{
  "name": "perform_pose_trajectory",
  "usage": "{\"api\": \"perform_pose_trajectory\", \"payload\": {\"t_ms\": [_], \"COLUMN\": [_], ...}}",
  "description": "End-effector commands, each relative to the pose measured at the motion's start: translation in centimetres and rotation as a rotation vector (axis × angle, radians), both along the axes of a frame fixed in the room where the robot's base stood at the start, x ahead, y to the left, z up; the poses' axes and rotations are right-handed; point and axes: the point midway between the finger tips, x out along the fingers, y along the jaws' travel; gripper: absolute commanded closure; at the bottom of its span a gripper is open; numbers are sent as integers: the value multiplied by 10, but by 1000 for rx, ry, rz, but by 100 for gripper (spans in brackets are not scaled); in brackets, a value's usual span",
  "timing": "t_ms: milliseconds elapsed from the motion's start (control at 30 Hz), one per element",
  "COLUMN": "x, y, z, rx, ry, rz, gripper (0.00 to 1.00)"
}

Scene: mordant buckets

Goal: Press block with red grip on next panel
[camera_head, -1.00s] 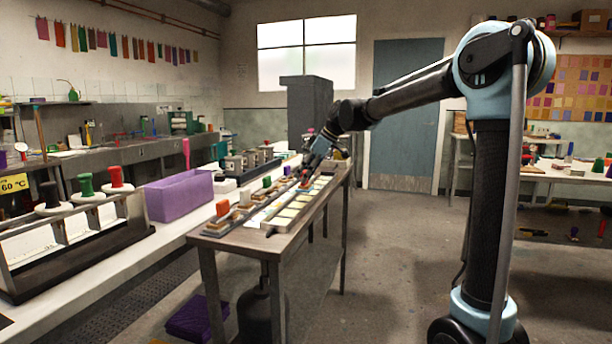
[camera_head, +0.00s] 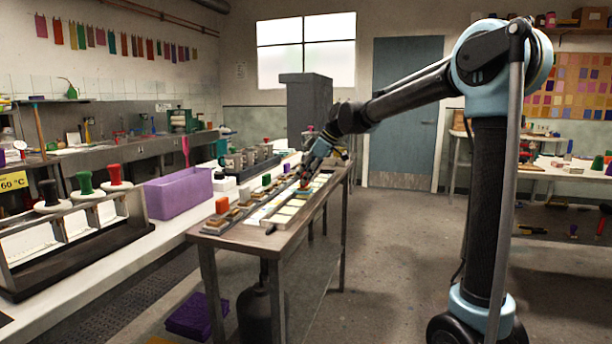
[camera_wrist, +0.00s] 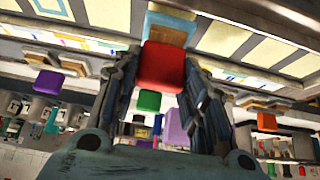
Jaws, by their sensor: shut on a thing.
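My gripper (camera_head: 306,180) is over the narrow table, at the row of pale panels. In the wrist view my gripper (camera_wrist: 161,80) is shut on the red grip (camera_wrist: 161,66) of a block. The block (camera_wrist: 169,28) shows beyond the grip, with a tan layer and a blue layer. It sits over the strip of pale yellow panels, with one panel (camera_wrist: 228,39) to its right and another (camera_wrist: 109,15) to its left. I cannot tell whether its face touches a panel. In the head view the panel tray (camera_head: 262,221) runs along the table's right side.
Other blocks stand along the rack left of the tray, including an orange grip (camera_head: 222,205) and a green grip (camera_head: 266,180). The wrist view shows a purple grip (camera_wrist: 48,82). A purple bin (camera_head: 178,197) stands on the bench. The floor right of the table is clear.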

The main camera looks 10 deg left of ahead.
Motion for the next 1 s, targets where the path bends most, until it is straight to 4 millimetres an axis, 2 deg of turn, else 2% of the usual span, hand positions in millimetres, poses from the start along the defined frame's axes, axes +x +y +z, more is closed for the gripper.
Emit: {"api": "perform_pose_trajectory", "payload": {"t_ms": [1000], "x": [0], "y": [0], "z": [-11], "rx": [0], "ry": [0], "rz": [0], "gripper": [92]}}
